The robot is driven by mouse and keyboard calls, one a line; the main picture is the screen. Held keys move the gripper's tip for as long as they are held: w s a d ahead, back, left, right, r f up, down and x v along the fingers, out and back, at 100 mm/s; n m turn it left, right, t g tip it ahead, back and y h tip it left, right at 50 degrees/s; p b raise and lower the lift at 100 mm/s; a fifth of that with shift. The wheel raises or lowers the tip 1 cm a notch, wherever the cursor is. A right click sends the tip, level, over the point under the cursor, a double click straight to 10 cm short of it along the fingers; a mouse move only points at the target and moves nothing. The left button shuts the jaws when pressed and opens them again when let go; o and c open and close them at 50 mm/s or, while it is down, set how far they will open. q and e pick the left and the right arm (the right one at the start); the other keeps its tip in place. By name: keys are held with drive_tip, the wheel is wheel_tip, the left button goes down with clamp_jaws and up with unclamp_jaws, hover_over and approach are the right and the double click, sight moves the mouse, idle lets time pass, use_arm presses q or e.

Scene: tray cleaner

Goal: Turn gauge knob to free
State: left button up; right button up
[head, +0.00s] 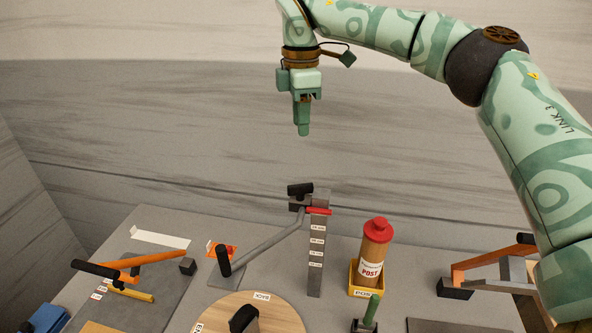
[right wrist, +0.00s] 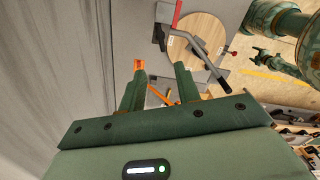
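The gauge (head: 315,262) is an upright grey strip with several small white labels and a red marker (head: 319,211) near its top. A dark knob (head: 300,189) sits at its upper end; its setting cannot be read. In the right wrist view a dark knob-like part (right wrist: 160,37) shows near a red strip. My right gripper (head: 302,131) hangs above the gauge in the head view, apart from it. In the right wrist view its fingers (right wrist: 159,68) are spread with nothing between them. A green gripper, apparently my left one (right wrist: 260,57), shows small at the right there.
A grey lever (head: 265,245) with a black handle slants beside the gauge. A red-capped post (head: 374,256) stands right of it in a yellow holder. A round wooden disc (head: 285,308) lies in front. Orange-armed clamps stand left (head: 155,259) and right (head: 490,258).

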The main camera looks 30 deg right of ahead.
sight(300, 185)
wheel_tip(300, 185, down, 16)
drive_tip(key=p, duration=0.2)
drive_tip(key=shift+f+p, duration=0.15)
drive_tip(key=shift+p, duration=0.2)
clamp_jaws()
